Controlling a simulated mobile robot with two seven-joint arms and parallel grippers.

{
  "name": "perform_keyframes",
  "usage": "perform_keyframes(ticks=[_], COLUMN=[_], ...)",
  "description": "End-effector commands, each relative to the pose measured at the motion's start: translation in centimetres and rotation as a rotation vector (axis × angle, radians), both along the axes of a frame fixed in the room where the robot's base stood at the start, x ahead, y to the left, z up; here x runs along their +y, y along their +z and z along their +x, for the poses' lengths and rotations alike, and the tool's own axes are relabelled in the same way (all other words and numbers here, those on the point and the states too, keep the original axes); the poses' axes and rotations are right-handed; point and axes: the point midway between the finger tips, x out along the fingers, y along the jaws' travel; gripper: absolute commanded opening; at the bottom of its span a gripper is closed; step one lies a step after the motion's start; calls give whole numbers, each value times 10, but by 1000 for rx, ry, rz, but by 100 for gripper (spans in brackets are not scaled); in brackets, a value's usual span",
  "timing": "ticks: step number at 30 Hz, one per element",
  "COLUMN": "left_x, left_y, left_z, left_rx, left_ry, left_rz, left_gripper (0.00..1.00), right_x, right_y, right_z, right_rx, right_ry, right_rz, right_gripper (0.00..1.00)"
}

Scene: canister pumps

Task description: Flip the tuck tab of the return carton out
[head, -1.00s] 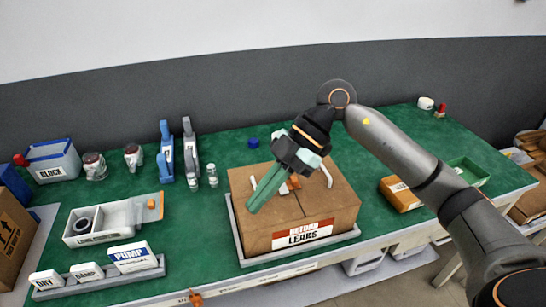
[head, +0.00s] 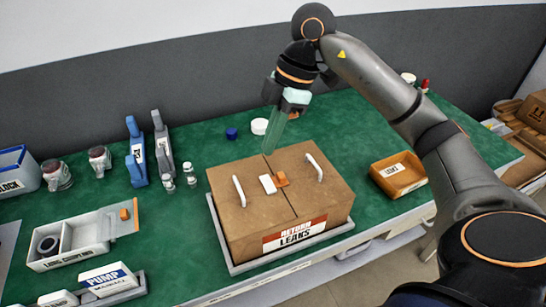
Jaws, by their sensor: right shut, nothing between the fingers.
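The return carton (head: 240,222) is a brown box with a red and white "RETURN LEAKS" label, sitting in a grey tray (head: 235,266). Its top looks shut, with a seam across it. An orange tab (head: 282,180) lies at the middle of the top beside a small white block (head: 268,185). A white handle stands on each side, left (head: 239,191) and right (head: 314,167). My right gripper (head: 268,151) points down with its green fingers shut and empty. Its tips show at the carton's back edge; I cannot tell whether they touch. My left gripper is out of view.
Two blue and grey tools (head: 137,152) and small vials (head: 190,174) stand left of the carton. A parts tray (head: 85,240) lies at left. An orange "LEAKS" bin (head: 398,178) stands at right.

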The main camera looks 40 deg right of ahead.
Motion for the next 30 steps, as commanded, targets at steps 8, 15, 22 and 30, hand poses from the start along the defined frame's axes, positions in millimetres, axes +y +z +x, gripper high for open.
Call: perform_keyframes(ticks=[8,15,22,30], left_x=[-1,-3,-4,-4], left_y=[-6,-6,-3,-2], left_z=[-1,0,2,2], left_rx=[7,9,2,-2], left_ry=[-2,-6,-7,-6], left_rz=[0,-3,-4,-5], left_gripper=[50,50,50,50], right_x=[17,30,-3,-8], right_y=[-50,-93,-90,-89], right_z=[2,6,-1,-2], right_rx=[6,4,0,0], right_ry=[4,1,-1,2], right_rz=[2,1,0,1], right_gripper=[0,0,0,0])
